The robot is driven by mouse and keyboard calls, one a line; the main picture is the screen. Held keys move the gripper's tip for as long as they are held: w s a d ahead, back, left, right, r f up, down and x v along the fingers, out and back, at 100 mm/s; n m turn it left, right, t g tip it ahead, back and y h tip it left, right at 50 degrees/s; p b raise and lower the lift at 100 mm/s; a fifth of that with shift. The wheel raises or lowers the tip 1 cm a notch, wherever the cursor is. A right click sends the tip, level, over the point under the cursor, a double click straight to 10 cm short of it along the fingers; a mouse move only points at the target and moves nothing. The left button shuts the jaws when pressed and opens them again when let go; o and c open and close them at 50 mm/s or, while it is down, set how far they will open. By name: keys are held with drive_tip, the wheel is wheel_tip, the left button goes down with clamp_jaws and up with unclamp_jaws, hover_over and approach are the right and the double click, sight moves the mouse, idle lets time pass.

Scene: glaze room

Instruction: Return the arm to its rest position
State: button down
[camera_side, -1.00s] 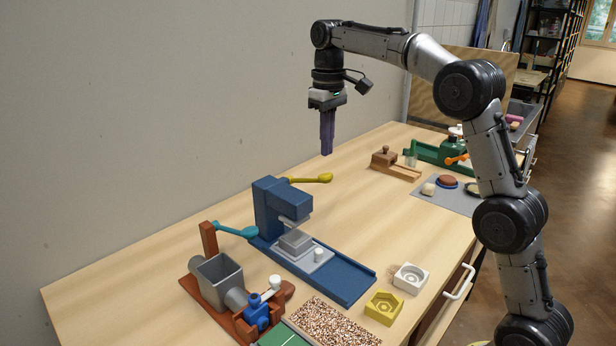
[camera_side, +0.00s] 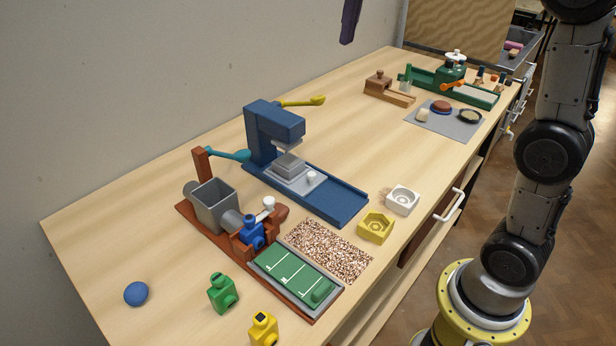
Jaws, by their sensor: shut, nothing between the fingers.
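My gripper (camera_side: 348,40) shows only as dark purple fingers at the top edge. The fingers are together, with nothing seen between them. They hang in front of the wall, well above the tabletop (camera_side: 130,235) and touching nothing. The gripper body and wrist are cut off by the top of the picture. My arm's lower links rise at the right from a yellow base ring beside the bench.
A blue press (camera_side: 273,125), a grey-hopper machine (camera_side: 213,203) and a green machine (camera_side: 465,90) stand on the bench. Yellow (camera_side: 375,228) and white moulds (camera_side: 403,200) sit near the front edge.

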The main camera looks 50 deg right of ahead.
drive_tip(key=s+a+f+t, duration=0.1)
drive_tip(key=s+a+f, duration=0.1)
drive_tip(key=s, duration=0.5)
drive_tip(key=s+a+f+t, duration=0.1)
drive_tip(key=s+f, duration=0.1)
drive_tip(key=s, duration=0.5)
drive_tip(key=s+f+t, duration=0.1)
drive_tip(key=s+f, duration=0.2)
drive_tip(key=f, duration=0.3)
drive_tip(key=s+a+f, duration=0.1)
drive_tip(key=s+f, duration=0.3)
drive_tip(key=f, duration=0.3)
drive_tip(key=shift+s+f+m+t, duration=0.2)
drive_tip(key=shift+m+t, duration=0.1)
drive_tip(key=shift+t, duration=0.1)
drive_tip(key=c, duration=1.6)
unclamp_jaws()
